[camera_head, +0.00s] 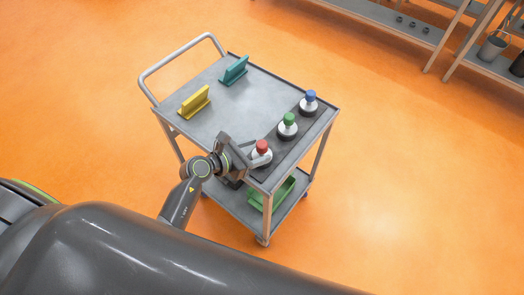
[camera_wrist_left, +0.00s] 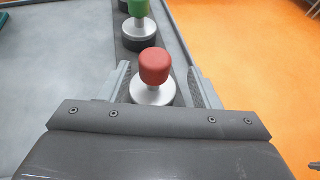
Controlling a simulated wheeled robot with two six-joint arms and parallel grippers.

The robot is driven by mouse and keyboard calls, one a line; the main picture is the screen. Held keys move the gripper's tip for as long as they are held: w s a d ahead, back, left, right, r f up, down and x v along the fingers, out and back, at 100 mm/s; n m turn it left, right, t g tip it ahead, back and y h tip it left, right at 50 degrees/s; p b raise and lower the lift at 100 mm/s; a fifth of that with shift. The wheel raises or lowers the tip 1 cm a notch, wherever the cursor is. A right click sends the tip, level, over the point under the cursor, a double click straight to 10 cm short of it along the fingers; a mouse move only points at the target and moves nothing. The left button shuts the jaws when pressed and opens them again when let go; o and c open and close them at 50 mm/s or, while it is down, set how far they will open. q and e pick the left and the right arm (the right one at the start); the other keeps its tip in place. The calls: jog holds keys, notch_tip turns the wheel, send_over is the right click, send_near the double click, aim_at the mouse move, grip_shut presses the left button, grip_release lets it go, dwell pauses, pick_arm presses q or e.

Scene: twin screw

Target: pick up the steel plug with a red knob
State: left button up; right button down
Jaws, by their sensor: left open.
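The steel plug with a red knob (camera_head: 262,147) stands upright at the near end of a row on the cart's top, by its right edge. My left gripper (camera_head: 254,160) is at this plug. In the left wrist view the red-knobbed plug (camera_wrist_left: 154,70) sits between the two open fingers of the left gripper (camera_wrist_left: 162,88), with a gap visible on each side. The plug's lower part is partly hidden behind the gripper body. My right gripper is not in view.
Plugs with a green knob (camera_head: 289,120) and a blue knob (camera_head: 310,97) stand farther along the row. A yellow holder (camera_head: 194,103) and a teal holder (camera_head: 233,71) stand on the grey cart top (camera_head: 240,105). A green object (camera_head: 283,192) lies on the lower shelf.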

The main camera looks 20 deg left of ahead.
aim_at(266, 145)
pick_arm(q)
jog(key=shift+a+p+x, duration=0.1)
jog(key=shift+p+x, duration=0.15)
jog(key=shift+x, duration=1.05)
jog(key=shift+a+p+x, duration=0.15)
jog(key=shift+p+x, duration=0.1)
jog(key=shift+x, duration=1)
jog(key=shift+w, duration=0.1)
jog(key=c, duration=1.2)
jog(key=shift+r, duration=0.1)
